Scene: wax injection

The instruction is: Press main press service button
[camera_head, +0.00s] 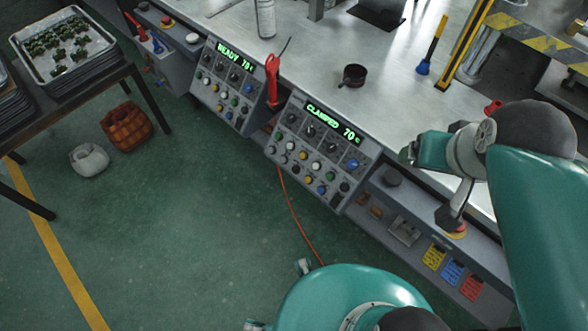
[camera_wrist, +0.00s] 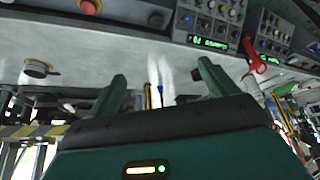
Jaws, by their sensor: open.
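The control panel reading "CLAMPED 70" (camera_head: 320,150) is on the bench front, with several coloured buttons and dark knobs. The same panel shows in the wrist view (camera_wrist: 215,25), upside down. I cannot read which of its buttons is the service button. A red stop button on a yellow base (camera_head: 457,233) is on the lower ledge, partly covered by my arm. My gripper (camera_wrist: 162,72) is open and empty, its two teal fingers apart. It is over the bench, to the right of the panel in the head view, and touches no button.
A second panel reading "READY" (camera_head: 228,85) is to the left, with a red-handled tool (camera_head: 272,80) between the panels. A dark cup (camera_head: 353,76) and a blue-tipped brush (camera_head: 431,45) are on the bench. An orange hose (camera_head: 295,215) hangs to the green floor.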

